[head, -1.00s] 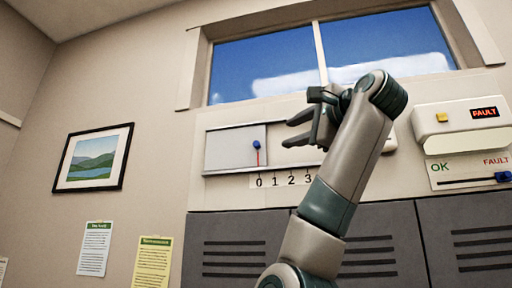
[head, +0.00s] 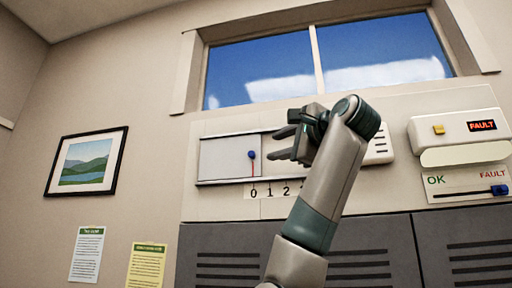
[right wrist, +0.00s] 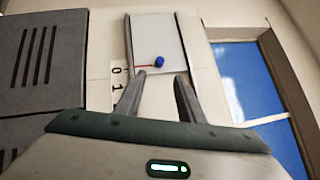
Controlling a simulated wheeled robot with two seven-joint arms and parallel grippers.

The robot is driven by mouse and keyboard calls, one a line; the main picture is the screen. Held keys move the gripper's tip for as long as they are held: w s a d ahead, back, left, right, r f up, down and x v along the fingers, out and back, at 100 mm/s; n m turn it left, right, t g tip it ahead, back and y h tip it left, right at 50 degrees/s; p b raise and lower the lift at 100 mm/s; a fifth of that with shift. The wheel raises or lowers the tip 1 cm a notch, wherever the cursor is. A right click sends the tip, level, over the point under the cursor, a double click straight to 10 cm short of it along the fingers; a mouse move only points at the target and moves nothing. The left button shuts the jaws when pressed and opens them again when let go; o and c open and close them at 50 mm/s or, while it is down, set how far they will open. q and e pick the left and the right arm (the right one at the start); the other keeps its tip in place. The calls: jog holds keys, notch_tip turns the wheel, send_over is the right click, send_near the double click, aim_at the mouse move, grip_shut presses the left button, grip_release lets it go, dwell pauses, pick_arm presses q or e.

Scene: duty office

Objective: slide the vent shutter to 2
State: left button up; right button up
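The vent shutter (head: 226,159) is a pale panel in a rail on the wall, with a blue knob (head: 251,154) at its right edge. A red pointer line below the knob stands at 0 on the number scale (head: 272,191). My right gripper (head: 279,143) is open and empty, just right of the knob and apart from it. In the right wrist view the shutter (right wrist: 172,30) and knob (right wrist: 160,62) lie ahead of the open fingers (right wrist: 162,76). My arm hides the scale past 2. My left gripper is not in view.
A control box (head: 460,134) with a yellow button and a lit FAULT sign is at the right, above an OK/FAULT slider (head: 498,190). Grey louvred lockers (head: 228,250) stand below. A window (head: 330,58) is above.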

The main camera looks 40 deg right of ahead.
aim_at(253, 154)
jog(key=p+x, duration=0.5)
jog(key=x, duration=0.5)
jog(key=shift+p, duration=0.4)
jog(key=shift+p+x, duration=0.45)
jog(key=shift+x, duration=0.6)
jog(key=shift+f, duration=0.15)
grip_shut()
